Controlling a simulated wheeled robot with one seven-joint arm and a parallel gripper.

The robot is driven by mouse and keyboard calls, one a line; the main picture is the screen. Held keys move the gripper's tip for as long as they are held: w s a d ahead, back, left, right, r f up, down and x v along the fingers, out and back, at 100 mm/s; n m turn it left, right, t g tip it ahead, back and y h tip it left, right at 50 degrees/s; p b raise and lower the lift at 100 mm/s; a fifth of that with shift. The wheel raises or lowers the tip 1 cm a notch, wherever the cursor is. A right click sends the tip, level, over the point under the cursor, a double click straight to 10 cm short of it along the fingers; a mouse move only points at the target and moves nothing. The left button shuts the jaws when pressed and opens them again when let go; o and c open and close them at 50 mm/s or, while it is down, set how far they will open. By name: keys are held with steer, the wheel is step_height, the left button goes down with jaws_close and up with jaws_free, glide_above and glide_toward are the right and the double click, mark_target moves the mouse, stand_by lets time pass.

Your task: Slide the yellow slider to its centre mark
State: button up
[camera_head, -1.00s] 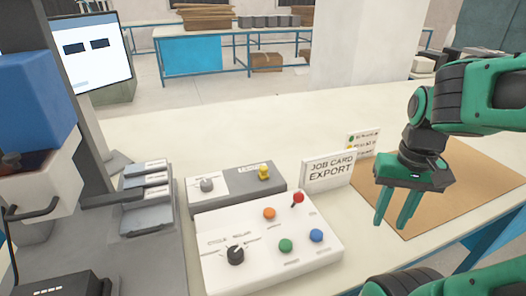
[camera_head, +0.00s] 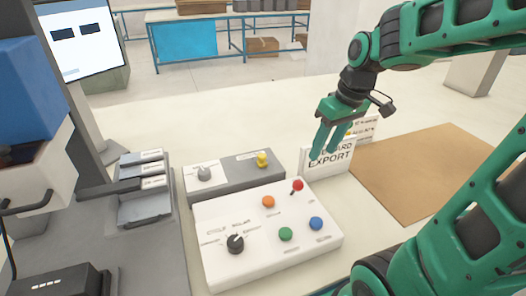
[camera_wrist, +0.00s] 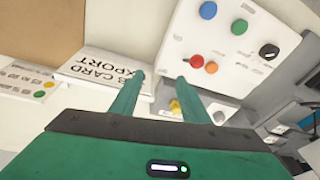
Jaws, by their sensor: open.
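The yellow slider (camera_head: 262,160) is a small upright knob near the right end of the grey box (camera_head: 226,186) at the back of the bench controls. It also shows in the wrist view (camera_wrist: 175,107), just beyond and between my fingers. Its centre mark is too small to make out. My gripper (camera_head: 323,157) is open and empty, fingers pointing down, in front of the job card sign and to the right of the slider in the head view. In the wrist view the two fingers (camera_wrist: 160,76) are apart with nothing between them.
A white panel (camera_head: 215,268) with a black dial, an orange, a green and a blue button and a red lever stands before the grey box. A grey knob (camera_head: 204,174) sits left on that box. The job card sign (camera_head: 318,170) stands close by my gripper. A brown mat (camera_head: 425,172) lies right.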

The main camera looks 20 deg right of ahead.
mark_target(262, 155)
steer(key=w+a+r+n+t+y, duration=0.1)
steer(key=w+a+n+y, duration=0.1)
steer(key=w+a+n, duration=0.7)
steer(key=w+f, duration=0.1)
steer(key=f, duration=0.2)
steer(key=w+a+f+m, duration=0.1)
steer(key=w+f, duration=0.1)
steer(key=f, duration=0.1)
steer(key=w+a+f+m, duration=0.1)
steer(key=w+f, duration=0.1)
steer(key=f, duration=0.1)
steer(key=shift+w+f, duration=0.15)
steer(key=shift+f, duration=0.1)
steer(key=shift+c, duration=0.4)
jaws_close()
